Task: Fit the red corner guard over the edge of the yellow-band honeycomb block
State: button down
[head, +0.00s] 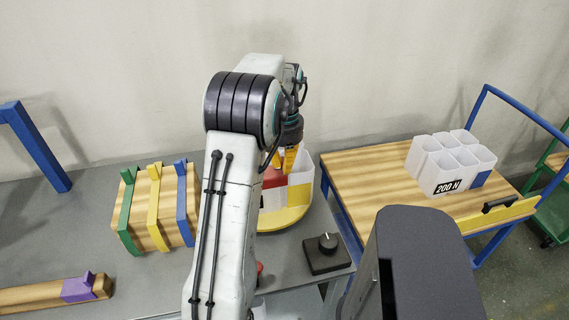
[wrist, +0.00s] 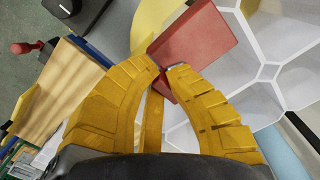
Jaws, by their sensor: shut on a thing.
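My gripper (wrist: 167,68) has yellow fingers and is shut on the red corner guard (wrist: 200,45), a flat red piece with a fold. The guard lies against the white honeycomb block (wrist: 255,65), at its edge beside the open cells. I cannot tell whether it is seated over the edge or only touching it. In the head view, the red guard (head: 273,178) shows beside my arm, at the upper left of the white block (head: 303,178). The block stands on a round yellow base (head: 288,221) and has a yellow patch on its side. My arm hides its left part.
A wooden block (head: 157,235) with green, yellow and blue straps stands at left. A purple piece (head: 78,289) sits on a wooden bar. A dark dial box (head: 325,258) is near the bench edge. A wooden-topped cart (head: 375,170) at right carries another white honeycomb block (head: 440,165).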

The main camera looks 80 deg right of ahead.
jog(key=c, duration=0.8)
grip_release()
jog(key=shift+r, duration=0.1)
jog(key=shift+r+p, duration=2.85)
jog(key=shift+r, duration=0.05)
